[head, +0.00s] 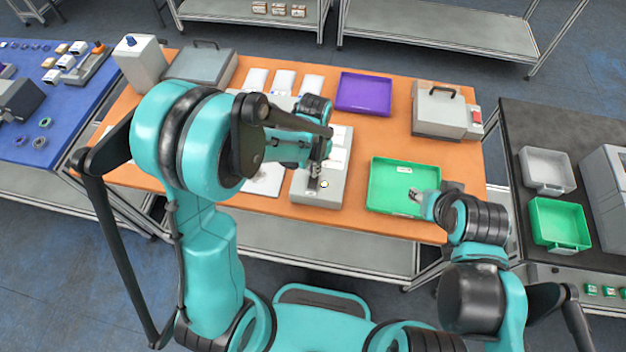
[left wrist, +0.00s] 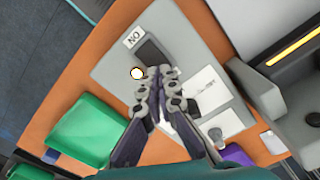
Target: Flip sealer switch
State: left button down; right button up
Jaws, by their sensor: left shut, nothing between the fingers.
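The sealer is a grey box (head: 328,192) on the orange table, below the middle of the head view. In the left wrist view its top (left wrist: 195,45) shows a dark switch (left wrist: 153,52), a small label reading "NO" in this picture, and a round lit button (left wrist: 138,73). My left gripper (head: 315,182) is shut and empty over the sealer. In the left wrist view its fingertips (left wrist: 158,84) are beside the button and just below the switch; I cannot tell whether they touch. My right gripper (head: 415,197) is at the right edge of the green tray, its fingers too small to read.
The green tray (head: 376,203) lies right of the sealer, and a purple tray (head: 363,92) lies behind. A grey box with a handle (head: 437,110) stands at the back right. White packets (head: 284,82) lie at the back. Bare orange tabletop (head: 385,142) shows between the trays.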

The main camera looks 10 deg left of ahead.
pick_arm(q)
jog(key=shift+f+b, duration=1.05)
dwell(0.9)
jog(key=shift+r+p, duration=2.45)
jog(key=shift+r, duration=1.15)
jog(key=shift+s+a+b, duration=0.1)
jog(key=shift+a+b, duration=0.05)
jog(key=shift+b, duration=0.2)
jog(key=s+a+f+n+t+b, duration=0.2)
jog(key=s+a+n+t+b, duration=0.4)
jog(key=s+b, duration=0.5)
jog(key=a+t+b, duration=0.1)
jog(key=a+b, duration=0.1)
jog(key=b, duration=0.3)
jog(key=shift+s+f, duration=0.3)
